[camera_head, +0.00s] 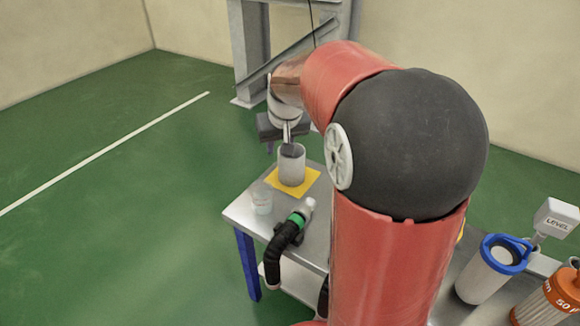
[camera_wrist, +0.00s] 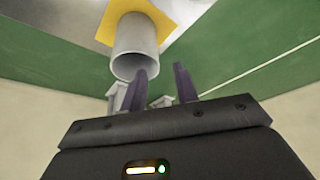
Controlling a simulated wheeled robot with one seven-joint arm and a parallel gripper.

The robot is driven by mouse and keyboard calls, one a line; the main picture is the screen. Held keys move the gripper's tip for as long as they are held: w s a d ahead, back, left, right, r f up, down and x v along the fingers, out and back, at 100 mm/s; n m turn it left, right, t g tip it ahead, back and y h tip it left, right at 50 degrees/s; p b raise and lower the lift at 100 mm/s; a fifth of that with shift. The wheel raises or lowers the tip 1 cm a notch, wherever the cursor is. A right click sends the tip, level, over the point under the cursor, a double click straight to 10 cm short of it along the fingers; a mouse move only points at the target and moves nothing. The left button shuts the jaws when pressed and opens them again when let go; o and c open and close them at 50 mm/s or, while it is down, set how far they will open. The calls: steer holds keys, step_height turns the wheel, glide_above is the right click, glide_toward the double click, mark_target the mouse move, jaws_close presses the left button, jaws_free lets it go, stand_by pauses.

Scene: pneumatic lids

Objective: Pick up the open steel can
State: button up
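The open steel can (camera_head: 291,172) stands upright on a yellow square mat (camera_head: 309,178) near the far end of the metal bench. It also shows in the wrist view (camera_wrist: 135,42), at the upper left, with its open mouth towards the camera. My gripper (camera_wrist: 161,66) is open, its two dark fingers apart with nothing gripped between them. In the wrist view the left finger overlaps the can's rim and the right finger is clear of the can. In the head view my gripper (camera_head: 289,145) is right above the can's mouth. I cannot tell whether a fingertip is inside the mouth.
A black hose with a green band (camera_head: 284,233) lies in front. A blue-rimmed container (camera_head: 488,268), an orange-topped cylinder (camera_head: 545,298) and a LEVEL box (camera_head: 557,217) are at the right.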

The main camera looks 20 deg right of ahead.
glide_above(281, 180)
steer(key=f, duration=0.6)
steer(key=shift+w+d+f, duration=0.1)
steer(key=shift+w+d, duration=0.05)
steer(key=shift+w, duration=0.1)
jaws_close()
